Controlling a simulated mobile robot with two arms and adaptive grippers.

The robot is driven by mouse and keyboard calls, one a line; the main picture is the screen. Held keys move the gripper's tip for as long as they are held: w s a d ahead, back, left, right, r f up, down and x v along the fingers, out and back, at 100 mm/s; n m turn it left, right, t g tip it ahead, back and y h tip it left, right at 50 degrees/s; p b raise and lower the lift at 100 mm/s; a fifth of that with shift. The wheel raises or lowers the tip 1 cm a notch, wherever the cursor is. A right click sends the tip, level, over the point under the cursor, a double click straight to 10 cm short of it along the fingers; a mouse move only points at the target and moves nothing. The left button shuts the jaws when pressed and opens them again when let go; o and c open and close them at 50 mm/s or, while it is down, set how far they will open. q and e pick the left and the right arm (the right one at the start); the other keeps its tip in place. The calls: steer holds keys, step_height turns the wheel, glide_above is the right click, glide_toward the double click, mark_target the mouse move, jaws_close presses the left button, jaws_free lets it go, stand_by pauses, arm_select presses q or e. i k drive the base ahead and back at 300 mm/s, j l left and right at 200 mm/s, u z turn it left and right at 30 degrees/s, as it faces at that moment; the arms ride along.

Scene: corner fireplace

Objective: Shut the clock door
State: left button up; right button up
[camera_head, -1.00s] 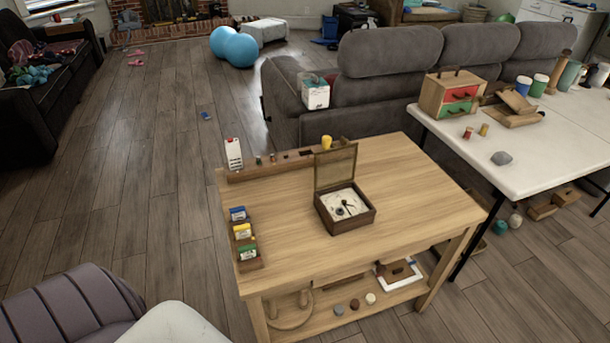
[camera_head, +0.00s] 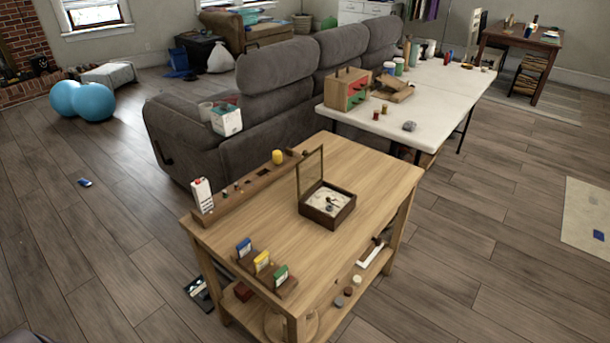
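The clock (camera_head: 328,204) is a low dark wooden box with a pale face and dark hands. It sits on the wooden table (camera_head: 370,169), towards the right side of the top. Its door (camera_head: 311,172), a thin wooden frame with a see-through pane, is hinged at the back left edge and stands up, open. Neither of my grippers shows in the head view.
On the tabletop, a long wooden rack (camera_head: 238,191) runs along the back left edge, and a small holder with coloured boxes (camera_head: 262,263) stands front left. A grey sofa (camera_head: 278,105) and a white table (camera_head: 440,88) stand behind.

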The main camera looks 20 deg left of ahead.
mark_target(305, 154)
steer(key=j+z, duration=0.15)
steer(key=j, duration=0.3)
steer(key=j+z, duration=0.15)
steer(key=j, duration=0.3)
steer(key=k+j+z, duration=0.15)
steer(key=j, duration=0.3)
steer(key=j+z, duration=0.15)
steer(key=j, duration=0.3)
steer(key=k+j+z, duration=0.15)
steer(key=j, duration=0.25)
steer(key=j+z, duration=0.1)
steer(key=j, duration=0.7)
steer(key=j+z, duration=0.15)
steer(key=j, duration=0.65)
steer(key=k, duration=0.05)
